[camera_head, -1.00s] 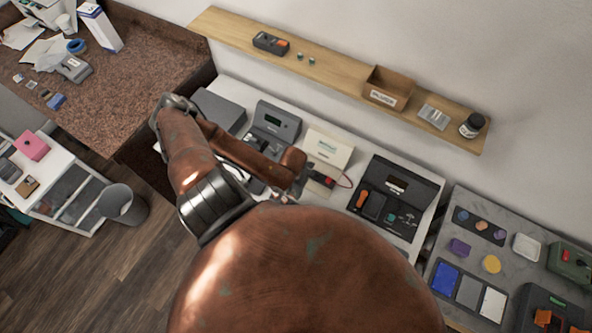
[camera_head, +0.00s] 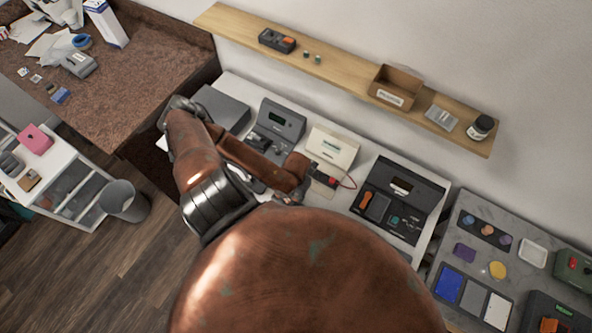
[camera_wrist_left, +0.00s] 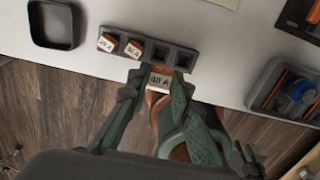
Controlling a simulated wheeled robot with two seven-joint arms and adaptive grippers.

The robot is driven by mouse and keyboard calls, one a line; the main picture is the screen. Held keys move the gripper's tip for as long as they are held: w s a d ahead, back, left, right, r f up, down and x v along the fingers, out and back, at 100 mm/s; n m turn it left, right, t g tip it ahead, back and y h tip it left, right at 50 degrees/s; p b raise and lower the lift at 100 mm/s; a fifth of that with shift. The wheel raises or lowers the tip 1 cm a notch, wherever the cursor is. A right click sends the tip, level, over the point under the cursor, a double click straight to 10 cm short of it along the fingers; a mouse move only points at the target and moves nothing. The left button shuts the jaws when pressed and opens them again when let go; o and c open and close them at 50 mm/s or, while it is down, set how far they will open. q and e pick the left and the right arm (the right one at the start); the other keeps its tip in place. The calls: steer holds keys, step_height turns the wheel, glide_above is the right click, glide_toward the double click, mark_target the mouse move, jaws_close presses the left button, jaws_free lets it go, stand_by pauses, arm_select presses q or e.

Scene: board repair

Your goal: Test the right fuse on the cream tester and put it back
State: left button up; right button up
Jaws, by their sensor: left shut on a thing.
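My left gripper (camera_wrist_left: 160,95) is shut on an orange fuse (camera_wrist_left: 158,82) with a white label that appears to read 40 A. The dark fuse rack (camera_wrist_left: 147,45) is just beyond the fingertips in the left wrist view. Its two left slots hold orange, white-labelled fuses (camera_wrist_left: 107,43) (camera_wrist_left: 133,49); its two right slots look empty. I cannot tell whether the held fuse touches the rack. In the head view, my left gripper (camera_head: 290,197) is partly hidden by my arm, near the front of the cream tester (camera_head: 331,149). The right gripper is not in view.
A dark square tray (camera_wrist_left: 53,24) lies left of the rack; a grey device with a blue knob (camera_wrist_left: 296,90) lies right. A grey device (camera_head: 276,124) and an open black case (camera_head: 400,195) flank the tester. A wall shelf (camera_head: 350,76) runs behind.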

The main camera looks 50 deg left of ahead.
arm_select(q)
steer(key=shift+f+b, duration=1.05)
steer(key=shift+f, duration=1.65)
steer(key=shift+f, duration=0.7)
steer(key=shift+f, duration=0.35)
stand_by(0.7)
steer(key=shift+f+p, duration=0.1)
steer(key=shift+p, duration=0.3)
steer(key=shift+f, duration=0.55)
stand_by(0.9)
